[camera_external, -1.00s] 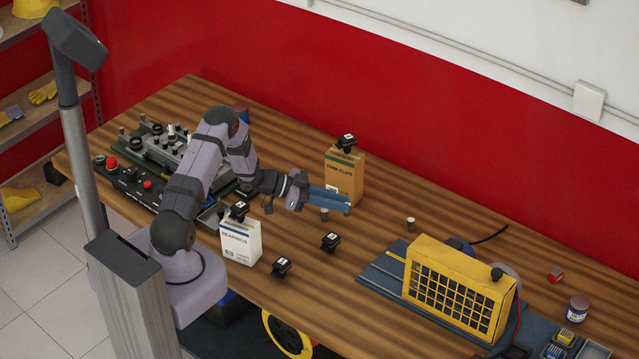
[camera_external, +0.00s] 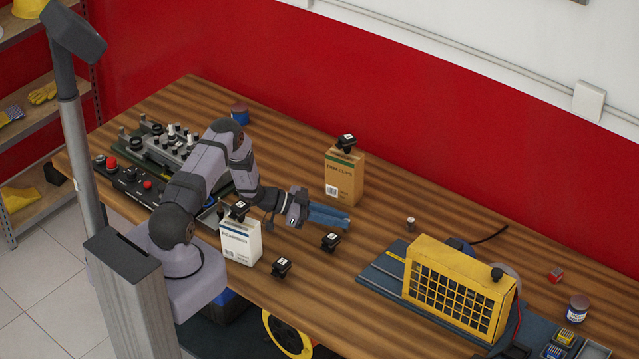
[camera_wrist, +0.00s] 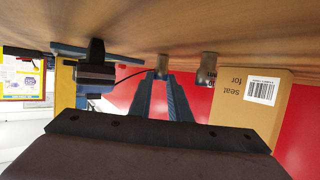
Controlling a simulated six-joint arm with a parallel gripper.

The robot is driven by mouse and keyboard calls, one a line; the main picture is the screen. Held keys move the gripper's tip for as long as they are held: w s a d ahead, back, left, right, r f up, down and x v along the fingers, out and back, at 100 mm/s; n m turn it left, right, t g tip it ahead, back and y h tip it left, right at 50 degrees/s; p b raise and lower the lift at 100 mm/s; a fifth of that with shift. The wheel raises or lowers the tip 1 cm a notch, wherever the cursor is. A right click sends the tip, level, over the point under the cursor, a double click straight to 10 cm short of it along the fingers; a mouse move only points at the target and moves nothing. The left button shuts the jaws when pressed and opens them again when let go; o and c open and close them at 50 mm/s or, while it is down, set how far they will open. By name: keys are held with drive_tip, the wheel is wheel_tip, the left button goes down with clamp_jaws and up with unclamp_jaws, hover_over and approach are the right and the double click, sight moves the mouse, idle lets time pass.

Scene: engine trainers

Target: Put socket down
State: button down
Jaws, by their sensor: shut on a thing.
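My gripper (camera_external: 346,219) is low over the middle of the wooden table, its blue fingers pointing right and closed together. In the wrist view, which is upside down, the fingertips (camera_wrist: 162,77) meet at a small grey metal socket (camera_wrist: 161,66), and they look shut on it. Another small grey cylinder (camera_external: 410,223) stands apart on the table to the right. Whether the held socket touches the table is unclear.
The brown box (camera_external: 344,180) stands just behind my gripper, with a black block on top. A black block (camera_external: 330,241) lies close in front, another (camera_external: 281,267) farther left. A white box (camera_external: 241,243) stands near my arm. A yellow cage (camera_external: 455,290) is to the right.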

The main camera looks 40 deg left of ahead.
drive_tip(key=shift+f, duration=0.1)
drive_tip(key=shift+f, duration=0.15)
drive_tip(key=c, duration=1.6)
unclamp_jaws()
drive_tip(key=shift+c, duration=0.2)
drive_tip(key=shift+r, duration=0.3)
drive_tip(key=shift+s+a, duration=0.1)
drive_tip(key=shift+a, duration=0.15)
drive_tip(key=b+v, duration=0.3)
drive_tip(key=v, duration=0.8)
drive_tip(key=shift+s+a+r+b, duration=0.1)
drive_tip(key=shift+s+a+b, duration=0.1)
drive_tip(key=shift+b, duration=0.1)
